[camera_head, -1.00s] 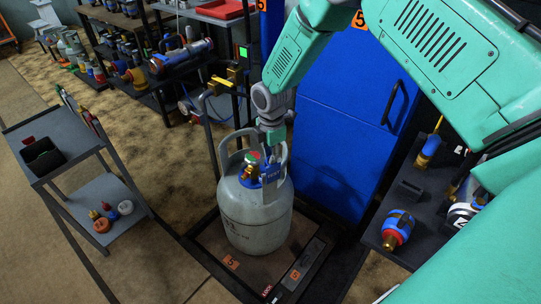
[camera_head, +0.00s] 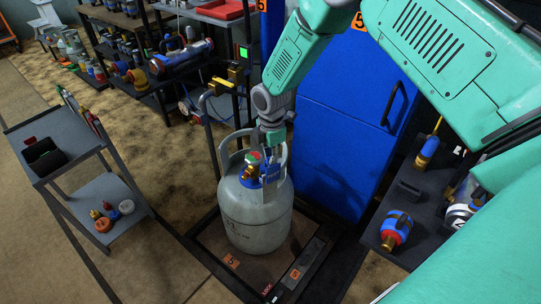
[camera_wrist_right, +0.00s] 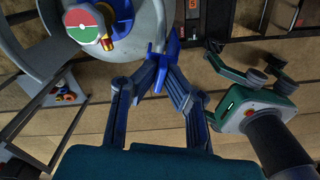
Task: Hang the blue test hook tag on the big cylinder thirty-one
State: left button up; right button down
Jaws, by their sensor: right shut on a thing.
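The big cylinder (camera_head: 256,217) is a light grey gas bottle with a ring handle, standing upright on the scale. Its valve has a red and green cap (camera_wrist_right: 92,23) and a brass fitting. My right gripper (camera_head: 272,138) points down over the cylinder's right handle. In the right wrist view its fingers are shut on the blue test hook tag (camera_wrist_right: 158,68), held at the cylinder's collar. The tag also shows beside the valve in the head view (camera_head: 272,172). Whether the hook bears on the handle is unclear. My left gripper (camera_wrist_right: 246,57) shows open and empty at the right of the wrist view.
The scale platform (camera_head: 232,262) carries orange labels. A blue cabinet (camera_head: 345,120) stands right behind the cylinder. A grey cart (camera_head: 62,148) stands left, and a dark shelf (camera_head: 428,205) with fittings stands right. Black posts and a bent rail rise behind the cylinder.

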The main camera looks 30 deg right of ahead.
aim_at(271, 166)
jog(key=shift+f, duration=0.2)
jog(key=shift+f+b, duration=0.5)
jog(key=shift+f, duration=0.25)
jog(key=shift+s+f, duration=0.2)
jog(key=shift+f, duration=0.1)
jog(key=shift+f+b, duration=0.15)
jog(key=shift+b, duration=0.15)
jog(key=shift+w+f, duration=0.15)
jog(key=shift+f, duration=0.35)
jog(key=shift+d+f, duration=0.1)
